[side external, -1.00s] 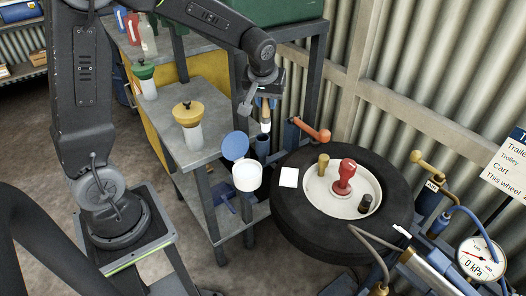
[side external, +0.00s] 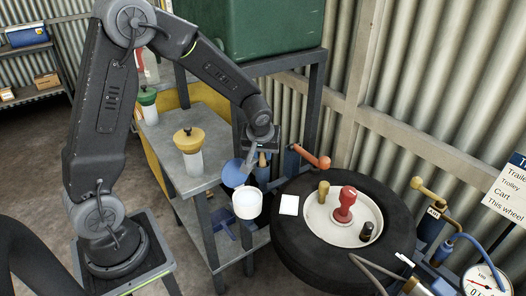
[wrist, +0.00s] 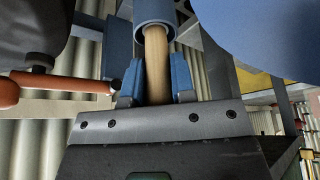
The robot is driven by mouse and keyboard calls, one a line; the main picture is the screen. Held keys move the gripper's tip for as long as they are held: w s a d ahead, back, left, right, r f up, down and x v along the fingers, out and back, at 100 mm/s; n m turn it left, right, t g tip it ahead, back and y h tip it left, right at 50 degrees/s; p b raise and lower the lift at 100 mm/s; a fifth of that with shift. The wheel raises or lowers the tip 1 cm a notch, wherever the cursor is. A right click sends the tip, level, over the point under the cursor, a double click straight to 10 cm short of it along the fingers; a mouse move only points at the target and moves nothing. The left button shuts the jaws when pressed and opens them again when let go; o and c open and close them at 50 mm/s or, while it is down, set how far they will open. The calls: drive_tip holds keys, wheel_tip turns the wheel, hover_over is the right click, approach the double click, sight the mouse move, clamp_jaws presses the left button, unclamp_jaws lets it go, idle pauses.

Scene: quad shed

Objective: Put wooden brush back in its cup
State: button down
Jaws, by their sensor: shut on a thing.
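My gripper (side external: 262,146) is low over the blue cup (side external: 262,174), beside the shelf stand. It is shut on the wooden brush (side external: 262,160), whose handle shows just below the jaws. In the wrist view the tan handle (wrist: 157,65) lies between the two blue fingertips of my gripper (wrist: 157,84), and its far end runs into the mouth of the blue cup (wrist: 155,14). The bristle end is hidden inside the cup. I cannot tell whether it touches the bottom.
A white pot (side external: 247,205) with a raised blue lid (side external: 236,173) stands close by at the left. An orange-handled lever (side external: 312,157) is close on the right. A tyre (side external: 300,250) with a red stamp-like knob (side external: 345,204) lies further right. A yellow-topped bottle (side external: 190,150) stands on the shelf.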

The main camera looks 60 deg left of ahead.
drive_tip(key=shift+f, duration=0.1)
drive_tip(key=c, duration=1)
unclamp_jaws()
drive_tip(key=shift+o, duration=0.2)
drive_tip(key=shift+r, duration=0.5)
drive_tip(key=v, duration=1.1)
drive_tip(key=s+d+r+m+t+h, duration=0.1)
drive_tip(key=s+d+r+m, duration=0.2)
drive_tip(key=s, duration=0.6)
drive_tip(key=s+d+r+m+t+h, duration=0.1)
drive_tip(key=s+d+r+m+h, duration=0.1)
drive_tip(key=s+d+m, duration=0.3)
drive_tip(key=s+m, duration=0.1)
drive_tip(key=s, duration=0.3)
drive_tip(key=shift+s+d+r, duration=0.15)
drive_tip(key=shift+s+r, duration=0.2)
drive_tip(key=shift+r, duration=0.05)
